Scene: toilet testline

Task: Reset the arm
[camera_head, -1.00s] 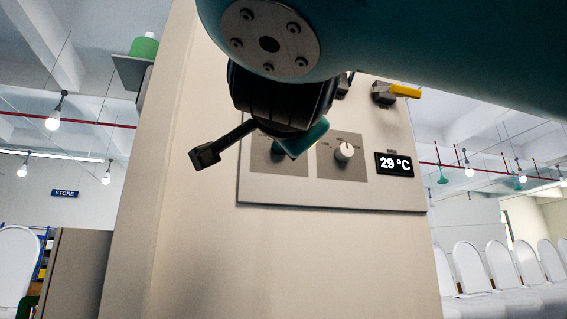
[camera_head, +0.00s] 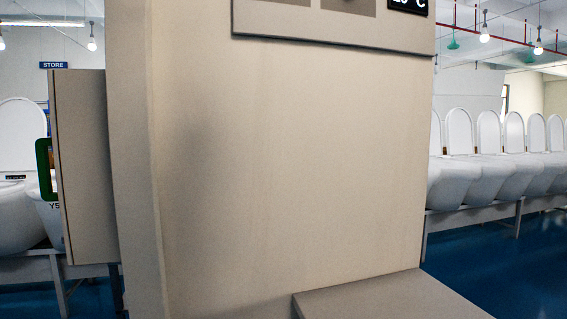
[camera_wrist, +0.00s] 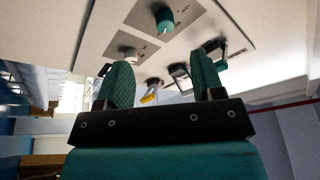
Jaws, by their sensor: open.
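My gripper (camera_wrist: 159,62) shows in the wrist view as two teal fingers spread apart on a black bar, with nothing between them. The control panel (camera_wrist: 107,38) lies beyond the fingers. The gap between fingers and panel is hard to judge. In the head view no part of my arm shows, and only the panel's lower edge (camera_head: 330,46) is visible at the top.
A large beige cabinet wall (camera_head: 280,150) fills the middle of the head view. A grey ledge (camera_head: 390,300) juts out at its foot. A brown-grey panel (camera_head: 85,165) stands at left. White toilets (camera_head: 465,180) line a rack at right, above blue floor (camera_head: 480,265).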

